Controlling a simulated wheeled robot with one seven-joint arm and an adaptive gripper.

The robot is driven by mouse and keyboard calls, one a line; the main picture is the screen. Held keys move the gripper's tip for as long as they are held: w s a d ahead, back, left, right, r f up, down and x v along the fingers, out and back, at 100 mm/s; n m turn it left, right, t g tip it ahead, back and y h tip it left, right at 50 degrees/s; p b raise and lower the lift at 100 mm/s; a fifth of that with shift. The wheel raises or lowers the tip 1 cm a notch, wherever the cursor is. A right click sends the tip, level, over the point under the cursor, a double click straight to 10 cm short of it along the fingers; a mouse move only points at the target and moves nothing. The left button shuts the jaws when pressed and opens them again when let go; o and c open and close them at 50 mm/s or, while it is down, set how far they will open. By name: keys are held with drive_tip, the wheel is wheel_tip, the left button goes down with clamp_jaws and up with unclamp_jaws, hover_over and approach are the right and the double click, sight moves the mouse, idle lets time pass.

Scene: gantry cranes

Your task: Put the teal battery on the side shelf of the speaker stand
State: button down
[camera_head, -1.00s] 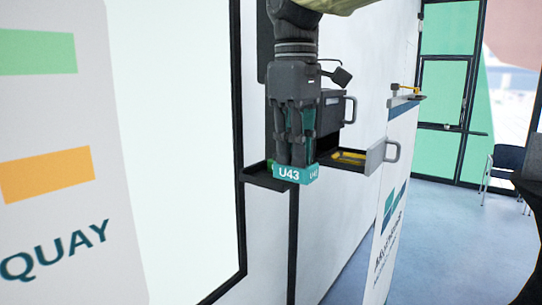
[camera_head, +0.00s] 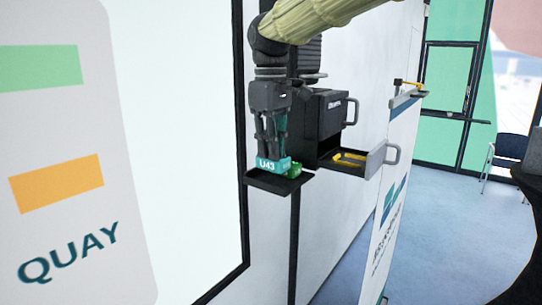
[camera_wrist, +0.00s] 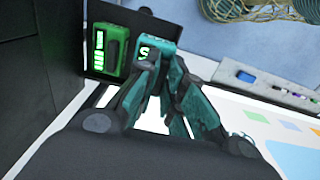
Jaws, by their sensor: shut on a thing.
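The teal battery (camera_head: 273,165), marked U43, is between the fingers of my gripper (camera_head: 271,152), which points down and is shut on it. The battery is over the small black side shelf (camera_head: 271,184) of the speaker stand (camera_head: 293,240); I cannot tell whether it touches the shelf. A green battery (camera_head: 294,171) stands on the shelf to its right. In the wrist view, the teal battery (camera_wrist: 153,52) shows between the fingertips (camera_wrist: 160,70), beside the green battery (camera_wrist: 108,48) with its lit bars on the black shelf (camera_wrist: 134,20).
A black cabinet (camera_head: 328,122) stands right of the stand, with an open drawer (camera_head: 371,160) holding something yellow. A white banner panel (camera_head: 395,185) stands further right. A large white screen (camera_head: 190,120) is close on the left.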

sight(270, 161)
drive_tip(key=shift+w+a+r, duration=0.1)
drive_tip(key=shift+w+a, duration=0.05)
drive_tip(key=shift+w, duration=0.2)
drive_tip(key=shift+f+p, duration=1.25)
drive_tip(key=shift+f, duration=0.65)
drive_tip(key=c, duration=1.5)
unclamp_jaws()
drive_tip(key=shift+f, duration=0.1)
drive_tip(key=r+b, duration=0.4)
drive_tip(key=r, duration=0.8)
drive_tip(key=shift+s+r, duration=0.15)
drive_tip(key=shift+s, duration=0.05)
